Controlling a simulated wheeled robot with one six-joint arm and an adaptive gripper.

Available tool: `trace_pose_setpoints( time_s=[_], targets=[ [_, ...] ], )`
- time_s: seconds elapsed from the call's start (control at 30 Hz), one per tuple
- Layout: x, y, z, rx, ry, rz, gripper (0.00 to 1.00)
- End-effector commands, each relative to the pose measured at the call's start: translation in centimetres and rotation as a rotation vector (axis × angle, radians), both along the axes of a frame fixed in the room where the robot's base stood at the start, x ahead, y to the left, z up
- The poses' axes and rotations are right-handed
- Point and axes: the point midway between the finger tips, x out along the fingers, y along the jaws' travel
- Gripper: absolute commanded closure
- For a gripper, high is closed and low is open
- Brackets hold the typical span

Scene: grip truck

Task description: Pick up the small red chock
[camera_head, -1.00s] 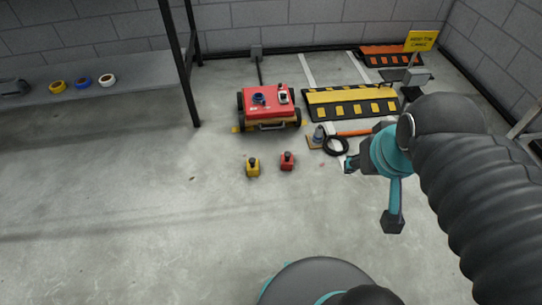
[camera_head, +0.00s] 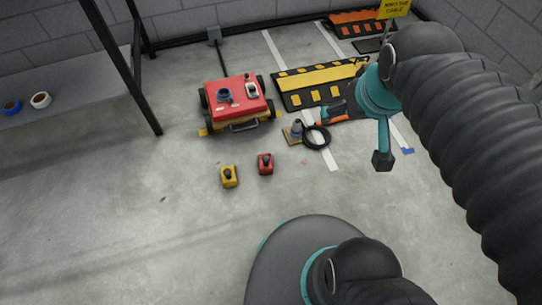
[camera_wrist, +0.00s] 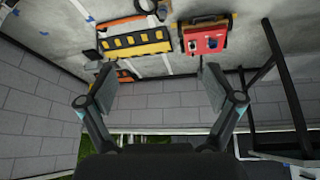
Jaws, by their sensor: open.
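The small red chock (camera_head: 265,164) stands on the concrete floor in front of the red truck, with a dark knob on top. A similar yellow chock (camera_head: 229,176) stands just left of it. My gripper (camera_head: 337,112) is in the air to the right of and beyond the red chock, apart from it. In the wrist view my gripper (camera_wrist: 155,88) shows two fingers spread wide with nothing between them. I cannot make out the red chock in the wrist view.
The red truck (camera_head: 236,100) stands behind the chocks; it also shows in the wrist view (camera_wrist: 205,38). A black hose ring (camera_head: 316,137) lies right of the red chock. A yellow-black ramp (camera_head: 320,84) lies behind. A shelf (camera_head: 70,88) is at left. Floor around the chocks is clear.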

Motion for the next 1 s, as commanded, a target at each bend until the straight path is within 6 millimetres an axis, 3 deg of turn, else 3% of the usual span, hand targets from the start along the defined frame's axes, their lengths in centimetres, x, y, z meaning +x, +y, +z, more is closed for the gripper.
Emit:
trace_pose_setpoints(
  time_s=[0.27,0.47,0.77,1.0],
  targets=[
    [7.6,2.0,-3.6,-0.117,0.1,0.254,0.08],
    [13.1,4.0,-7.8,-0.197,0.167,0.452,0.08],
    [20.2,7.9,-16.9,-0.306,0.264,0.764,0.08],
    [24.0,11.6,-26.5,-0.376,0.337,1.025,0.08]
  ],
)
